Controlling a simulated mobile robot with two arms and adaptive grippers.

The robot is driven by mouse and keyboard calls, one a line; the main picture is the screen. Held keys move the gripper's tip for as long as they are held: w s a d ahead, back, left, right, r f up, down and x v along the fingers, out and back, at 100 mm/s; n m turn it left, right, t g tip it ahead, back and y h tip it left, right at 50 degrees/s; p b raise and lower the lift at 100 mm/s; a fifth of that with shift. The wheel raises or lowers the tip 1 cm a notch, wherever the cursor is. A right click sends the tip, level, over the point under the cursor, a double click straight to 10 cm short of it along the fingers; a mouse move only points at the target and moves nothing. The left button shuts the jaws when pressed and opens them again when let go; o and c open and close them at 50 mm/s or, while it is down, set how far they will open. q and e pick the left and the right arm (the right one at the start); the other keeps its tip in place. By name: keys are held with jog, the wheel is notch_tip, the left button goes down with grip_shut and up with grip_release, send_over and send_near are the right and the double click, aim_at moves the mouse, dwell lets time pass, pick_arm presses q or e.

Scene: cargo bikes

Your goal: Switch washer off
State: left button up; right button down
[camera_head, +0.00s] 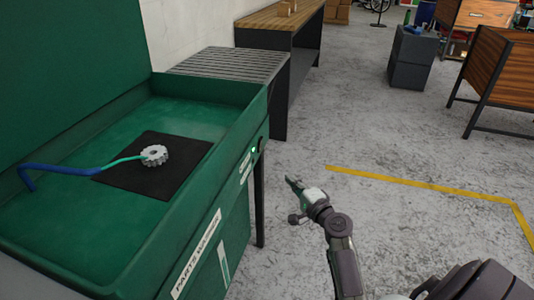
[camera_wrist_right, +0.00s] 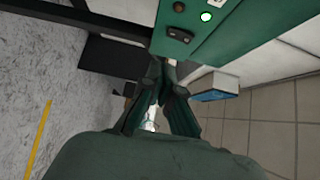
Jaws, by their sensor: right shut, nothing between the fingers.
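The green parts washer (camera_head: 205,240) stands at the left in the head view, with its lid raised. On its right side face is a lit green lamp (camera_head: 253,150), with a dark control just beside it. In the right wrist view the green panel (camera_wrist_right: 225,35) shows a black rocker switch (camera_wrist_right: 180,35), the lit green lamp (camera_wrist_right: 206,16) and a dark round knob or lamp (camera_wrist_right: 179,7). My right gripper (camera_head: 291,184) is shut and empty, to the right of the washer, apart from it. Its fingertips (camera_wrist_right: 163,72) appear below the switch in the wrist view. My left gripper is not in view.
A gear (camera_head: 154,155) lies on a black mat (camera_head: 140,180) in the basin, by a blue hose (camera_head: 60,170). A wood-topped bench (camera_head: 280,20) stands behind. Concrete floor with a yellow line (camera_head: 420,184) lies open to the right.

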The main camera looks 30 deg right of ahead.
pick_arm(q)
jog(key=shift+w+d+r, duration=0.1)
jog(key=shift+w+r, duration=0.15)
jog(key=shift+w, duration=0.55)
pick_arm(e)
jog(key=r, duration=0.1)
jog(key=d+r, duration=0.1)
jog(key=r+m+t, duration=0.1)
jog(key=shift+d, duration=0.25)
jog(key=shift+w, duration=0.1)
send_near(261, 145)
jog(key=w+d, duration=0.4)
jog(key=w, duration=0.1)
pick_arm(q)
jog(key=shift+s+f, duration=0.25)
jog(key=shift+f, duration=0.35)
pick_arm(e)
jog(key=w+a, duration=0.1)
jog(key=w+a+r, duration=0.1)
jog(key=shift+a+r, duration=0.1)
jog(key=shift+a, duration=0.2)
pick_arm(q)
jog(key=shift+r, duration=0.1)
